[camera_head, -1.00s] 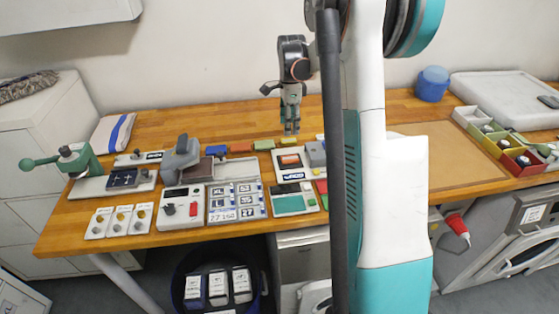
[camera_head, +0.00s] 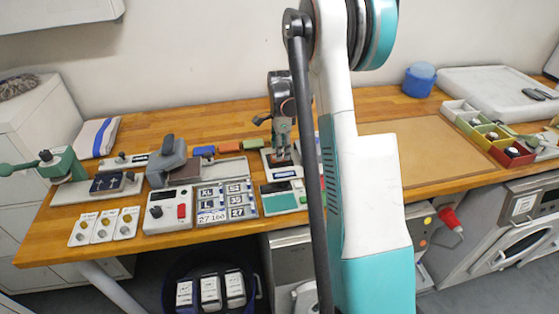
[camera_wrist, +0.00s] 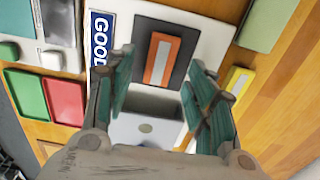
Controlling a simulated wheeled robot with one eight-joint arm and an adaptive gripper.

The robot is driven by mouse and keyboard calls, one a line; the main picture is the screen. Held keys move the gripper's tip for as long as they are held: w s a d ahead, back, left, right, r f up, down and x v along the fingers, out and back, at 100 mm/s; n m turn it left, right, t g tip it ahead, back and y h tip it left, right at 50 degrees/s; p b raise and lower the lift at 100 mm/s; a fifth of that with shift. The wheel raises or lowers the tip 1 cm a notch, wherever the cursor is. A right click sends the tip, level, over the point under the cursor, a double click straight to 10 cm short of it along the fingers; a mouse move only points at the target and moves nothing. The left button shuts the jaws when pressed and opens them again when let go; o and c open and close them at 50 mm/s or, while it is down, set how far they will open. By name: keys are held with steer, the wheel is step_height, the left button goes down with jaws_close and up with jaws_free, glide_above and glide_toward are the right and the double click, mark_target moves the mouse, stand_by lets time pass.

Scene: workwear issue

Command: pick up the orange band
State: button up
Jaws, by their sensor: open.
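An orange block (camera_wrist: 162,60) with a pale grey strip along its middle lies on a dark pad (camera_wrist: 182,37) on a white board (camera_wrist: 214,38) marked "GOOD". In the wrist view my gripper (camera_wrist: 157,80) is open and empty. Its teal fingers stand on either side of the orange block's near end, and I cannot tell their exact height above it. In the head view my gripper (camera_head: 281,156) is over the same board and largely hides the block. Another orange piece (camera_head: 228,147) lies in a row behind the organiser.
A grey block (camera_wrist: 140,125) lies beside the dark pad, below my fingers. A yellow piece (camera_wrist: 238,80) is right of the board. Green (camera_wrist: 27,93) and red (camera_wrist: 63,101) trays are at the left. A large brown mat (camera_head: 400,150) is clear.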

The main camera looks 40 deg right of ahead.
step_height(320, 180, down, 2)
steer(key=shift+f, duration=0.25)
steer(key=shift+r, duration=0.1)
steer(key=shift+c, duration=0.6)
steer(key=c, duration=0.8)
steer(key=shift+r, duration=0.1)
step_height(320, 180, up, 20)
steer(key=p, duration=0.4)
steer(key=shift+s, duration=0.1)
